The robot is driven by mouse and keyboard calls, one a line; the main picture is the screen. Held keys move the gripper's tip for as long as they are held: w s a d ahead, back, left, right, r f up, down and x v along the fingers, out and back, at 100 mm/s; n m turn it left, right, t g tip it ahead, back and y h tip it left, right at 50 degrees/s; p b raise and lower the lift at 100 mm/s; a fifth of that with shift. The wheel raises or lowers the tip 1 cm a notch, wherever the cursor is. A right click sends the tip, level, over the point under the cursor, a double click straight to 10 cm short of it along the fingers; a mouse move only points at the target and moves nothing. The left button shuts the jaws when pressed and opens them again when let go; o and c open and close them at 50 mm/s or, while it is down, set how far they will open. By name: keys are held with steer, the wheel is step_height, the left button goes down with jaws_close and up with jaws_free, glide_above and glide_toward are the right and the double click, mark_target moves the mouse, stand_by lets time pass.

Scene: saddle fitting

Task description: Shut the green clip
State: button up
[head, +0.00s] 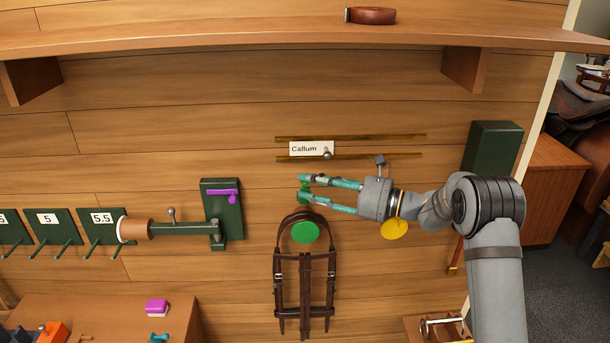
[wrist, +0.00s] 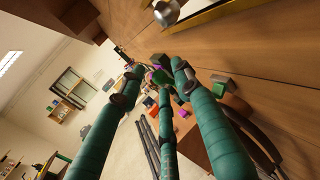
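A small dark-green piece (head: 304,189), which looks like the green clip, is on the wall above the bridle in the head view. My gripper (head: 304,188) reaches it from the right, with one teal fingertip near its upper end and another near its lower end. The fingers are spread apart; I cannot tell whether they touch it. In the wrist view, my gripper's fingers (wrist: 154,82) are also apart, with a green bit (wrist: 161,78) between their tips. The clip's jaws are too small and too covered to read.
A brown bridle (head: 279,272) hangs below on a round green holder (head: 304,232). Above are a "Callum" plate (head: 304,149) and brass rails (head: 390,137). A green bracket (head: 222,186) with a purple bar is left. A yellow disc (head: 394,229) shows beside my wrist.

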steer(key=shift+x, duration=1.05)
steer(key=shift+d, duration=0.1)
steer(key=shift+c, duration=1.3)
jaws_close()
